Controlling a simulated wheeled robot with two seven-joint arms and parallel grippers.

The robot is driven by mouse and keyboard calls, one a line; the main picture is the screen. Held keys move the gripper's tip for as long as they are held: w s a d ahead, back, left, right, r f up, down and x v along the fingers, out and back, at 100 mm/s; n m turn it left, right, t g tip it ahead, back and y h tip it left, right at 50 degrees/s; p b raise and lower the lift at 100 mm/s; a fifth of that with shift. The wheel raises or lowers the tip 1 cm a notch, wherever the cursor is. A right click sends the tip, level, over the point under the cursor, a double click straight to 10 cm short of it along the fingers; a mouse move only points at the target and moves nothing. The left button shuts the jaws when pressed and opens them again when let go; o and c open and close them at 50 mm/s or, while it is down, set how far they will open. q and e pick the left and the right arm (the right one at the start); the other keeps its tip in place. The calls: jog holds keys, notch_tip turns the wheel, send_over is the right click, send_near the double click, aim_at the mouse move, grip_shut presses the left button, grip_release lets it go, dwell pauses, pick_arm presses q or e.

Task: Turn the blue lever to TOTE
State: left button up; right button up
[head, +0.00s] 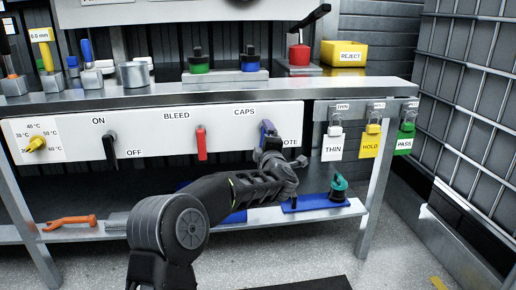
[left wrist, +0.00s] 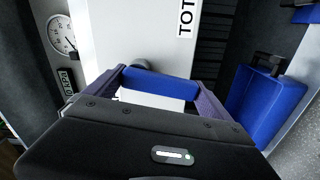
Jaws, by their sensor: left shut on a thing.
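The blue lever (head: 266,128) is at the right end of the white panel, between the CAPS label (head: 244,112) at its upper left and the partly covered TOTE label (head: 291,142) at its lower right. My left gripper (head: 270,148) reaches up to it from below and hides its lower part. In the left wrist view the blue lever (left wrist: 160,90) lies between the two fingers, and the gripper is shut on it. The TOTE label shows cut off (left wrist: 186,18) at the top there. The lever's exact angle is hard to tell. My right gripper is out of view.
A red lever (head: 201,143), a black lever (head: 110,148) and a yellow knob (head: 36,144) share the panel. THIN (head: 332,147), HOLD (head: 370,143) and PASS (head: 405,142) tags hang to the right. A lower shelf holds an orange wrench (head: 70,222) and a blue tray (head: 316,203).

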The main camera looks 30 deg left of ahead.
pick_arm(q)
jog(key=shift+w+d+f+n+b, duration=0.1)
jog(key=shift+n+b, duration=0.15)
jog(key=shift+n, duration=0.3)
jog(key=shift+w+d+f+n+b, duration=0.1)
jog(key=shift+n+b, duration=0.15)
jog(key=shift+n, duration=0.3)
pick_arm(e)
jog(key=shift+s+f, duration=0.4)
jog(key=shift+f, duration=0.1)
pick_arm(q)
jog(key=shift+r, duration=0.1)
jog(key=o, duration=1.7)
jog(key=shift+o, duration=0.2)
jog(key=shift+s+d, duration=0.1)
jog(key=p+v, duration=0.1)
jog(key=v, duration=0.6)
jog(key=shift+s+d, duration=0.2)
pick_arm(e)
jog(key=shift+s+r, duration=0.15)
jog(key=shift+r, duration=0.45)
